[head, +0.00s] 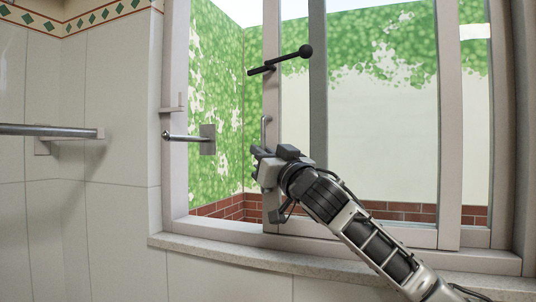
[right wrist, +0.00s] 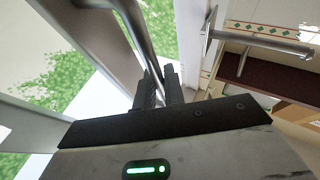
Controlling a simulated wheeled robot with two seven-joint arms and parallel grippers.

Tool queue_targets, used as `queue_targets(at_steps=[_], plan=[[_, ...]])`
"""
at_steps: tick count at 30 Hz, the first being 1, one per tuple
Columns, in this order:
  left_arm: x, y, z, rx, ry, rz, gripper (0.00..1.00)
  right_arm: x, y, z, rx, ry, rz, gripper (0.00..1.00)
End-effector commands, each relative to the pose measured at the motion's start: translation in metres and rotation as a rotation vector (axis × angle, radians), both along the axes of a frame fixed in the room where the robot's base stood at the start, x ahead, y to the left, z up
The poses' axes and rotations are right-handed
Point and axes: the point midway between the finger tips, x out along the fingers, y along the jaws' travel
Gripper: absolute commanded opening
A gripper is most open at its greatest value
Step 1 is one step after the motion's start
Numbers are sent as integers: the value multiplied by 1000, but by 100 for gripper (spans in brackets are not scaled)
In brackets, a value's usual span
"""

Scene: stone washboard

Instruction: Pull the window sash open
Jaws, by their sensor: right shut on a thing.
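The window sash (head: 271,95) is a pale framed panel. Its left upright stands well apart from the left window jamb (head: 176,70), with greenery and brick showing in the gap. A grey metal pull handle (head: 265,130) is on that upright. My right gripper (head: 262,160) is at the lower part of the handle. In the right wrist view, its dark fingers (right wrist: 158,90) are shut on the metal handle (right wrist: 140,25). The fingertips hide the gripped part. My left gripper is out of view.
A black ball-ended lever (head: 290,57) sticks out above the handle. A metal bar with a plate (head: 207,140) shows left of the sash. A towel bar (head: 50,130) is on the tiled wall at the left. The stone sill (head: 200,247) runs below.

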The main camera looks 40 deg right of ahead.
Motion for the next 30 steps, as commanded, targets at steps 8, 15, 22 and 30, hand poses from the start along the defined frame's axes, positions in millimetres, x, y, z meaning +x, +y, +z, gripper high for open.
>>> queue_targets(at_steps=[8, 15, 22, 30], plan=[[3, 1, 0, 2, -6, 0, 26, -1, -1, -1, 3, 3, 0, 0], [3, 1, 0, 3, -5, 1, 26, -1, -1, 0, 2, 1, -1, 19], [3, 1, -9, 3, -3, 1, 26, -10, 0, -8, 0, 1, -1, 19], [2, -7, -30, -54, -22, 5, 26, -60, 6, -37, -4, 2, -4, 19]])
